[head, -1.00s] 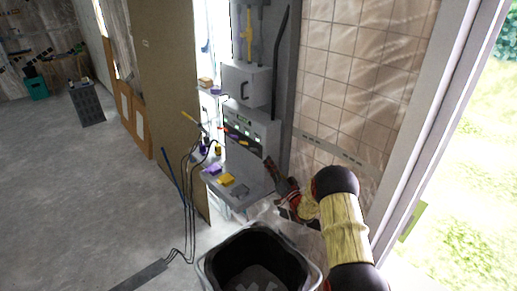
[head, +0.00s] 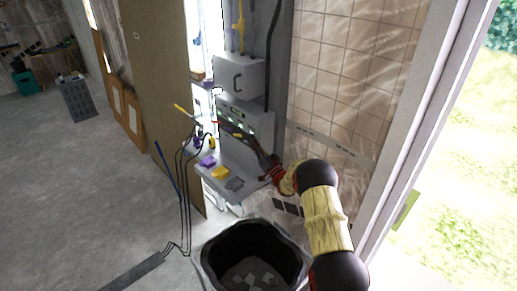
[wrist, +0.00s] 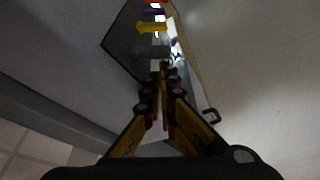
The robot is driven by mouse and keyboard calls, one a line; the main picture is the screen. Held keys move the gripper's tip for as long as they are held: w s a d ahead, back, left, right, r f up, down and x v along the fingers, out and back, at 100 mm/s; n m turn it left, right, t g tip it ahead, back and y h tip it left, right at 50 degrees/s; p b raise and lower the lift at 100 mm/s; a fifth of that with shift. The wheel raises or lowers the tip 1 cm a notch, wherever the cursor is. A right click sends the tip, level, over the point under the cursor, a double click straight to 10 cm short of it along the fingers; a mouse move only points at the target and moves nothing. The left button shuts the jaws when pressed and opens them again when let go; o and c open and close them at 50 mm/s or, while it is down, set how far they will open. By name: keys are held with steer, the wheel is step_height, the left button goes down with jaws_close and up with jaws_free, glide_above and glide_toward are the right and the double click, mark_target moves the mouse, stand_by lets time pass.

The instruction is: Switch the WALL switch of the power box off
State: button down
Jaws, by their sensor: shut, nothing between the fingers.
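The power box is a grey wall cabinet (head: 237,80) with a dark handle, above a panel (head: 236,110) with small green-lit parts. The cabinet's dark handle also shows in the wrist view (wrist: 211,116). My gripper (head: 224,128) reaches from the right across the front of the panel, over the shelf. In the wrist view my gripper (wrist: 162,68) is shut and empty, its fingertips close together. The WALL switch cannot be told apart; my fingers cover part of the panel, and labels are too small to read.
A grey shelf (head: 253,172) below the panel bears a purple block (head: 207,161), a yellow block (head: 220,173) and a grey block (head: 235,184). Black cables (head: 184,200) hang at left. A black bin (head: 213,262) stands in front. A tiled wall (head: 335,70) is at right.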

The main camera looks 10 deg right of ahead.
steer(key=shift+w+a+r, duration=0.2)
steer(key=shift+w+a, duration=0.05)
steer(key=shift+w, duration=0.4)
steer(key=shift+s+a+f+n+y+b, duration=0.2)
steer(key=shift+n+b, duration=0.35)
steer(key=shift+b, duration=0.45)
steer(key=shift+a+f+n+y+b, duration=0.1)
steer(key=shift+f+n+y+b, duration=0.15)
steer(key=shift+n+b, duration=0.5)
steer(key=n+y+b, duration=0.1)
steer(key=n+b, duration=0.1)
steer(key=b, duration=0.1)
steer(key=n+g+y+b, duration=0.1)
steer(key=n+b, duration=0.2)
steer(key=b, duration=0.1)
steer(key=a+f+n+g+y+b, duration=0.1)
steer(key=n+b, duration=0.2)
steer(key=shift+s+a+y+b, duration=0.1)
steer(key=shift+s+y+b, duration=0.15)
steer(key=shift+s+b, duration=0.1)
steer(key=shift+f, duration=0.1)
